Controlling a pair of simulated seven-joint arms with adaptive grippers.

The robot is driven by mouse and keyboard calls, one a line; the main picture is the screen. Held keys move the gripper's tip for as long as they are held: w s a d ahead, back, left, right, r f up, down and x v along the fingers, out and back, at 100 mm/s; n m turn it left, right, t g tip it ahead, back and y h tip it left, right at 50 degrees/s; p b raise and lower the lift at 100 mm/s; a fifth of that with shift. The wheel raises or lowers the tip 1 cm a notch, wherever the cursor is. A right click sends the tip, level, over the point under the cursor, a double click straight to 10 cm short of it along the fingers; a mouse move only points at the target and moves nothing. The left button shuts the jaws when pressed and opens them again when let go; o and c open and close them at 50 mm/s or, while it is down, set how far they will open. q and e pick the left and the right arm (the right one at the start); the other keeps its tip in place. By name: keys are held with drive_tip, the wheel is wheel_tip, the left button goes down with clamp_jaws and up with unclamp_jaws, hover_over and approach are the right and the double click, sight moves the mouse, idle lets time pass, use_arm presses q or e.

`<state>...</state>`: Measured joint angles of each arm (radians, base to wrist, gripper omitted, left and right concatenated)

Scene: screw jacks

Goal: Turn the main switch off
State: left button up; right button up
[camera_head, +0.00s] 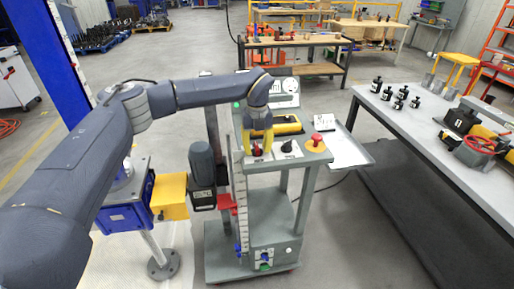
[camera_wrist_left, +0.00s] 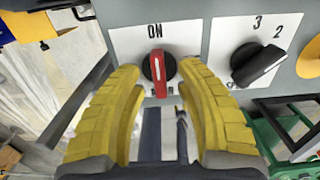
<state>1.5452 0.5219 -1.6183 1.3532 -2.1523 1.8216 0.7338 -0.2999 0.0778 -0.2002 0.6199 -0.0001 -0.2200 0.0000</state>
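The main switch (camera_wrist_left: 158,68) is a red handle on a round black base, on a white plate marked ON. Its handle stands upright, in line with the ON mark. In the head view the red switch (camera_head: 257,150) sits on the front of the grey cart's panel, partly hidden by the fingers. My left gripper (camera_wrist_left: 160,68) has two yellow fingers, one on each side of the switch, with a gap between each fingertip and the handle. In the head view my left gripper (camera_head: 257,141) reaches down to the panel. My right gripper is not in view.
A black selector knob (camera_wrist_left: 257,64) with numbers is right of the switch. A red mushroom button (camera_head: 315,140) on yellow is further right. A yellow object (camera_head: 285,124) lies behind. A side tray (camera_head: 349,152) and a workbench (camera_head: 425,135) stand to the right.

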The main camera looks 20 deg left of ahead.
use_arm(q)
clamp_jaws()
idle(0.6)
drive_tip(key=m, duration=0.4)
drive_tip(key=shift+a, duration=0.1)
drive_tip(key=m, duration=0.4)
drive_tip(key=shift+a+m, duration=0.1)
drive_tip(key=shift+m, duration=0.3)
drive_tip(key=m, duration=0.4)
drive_tip(key=shift+a, duration=0.1)
drive_tip(key=shift+w+a+m, duration=0.1)
drive_tip(key=shift+m, duration=2.4)
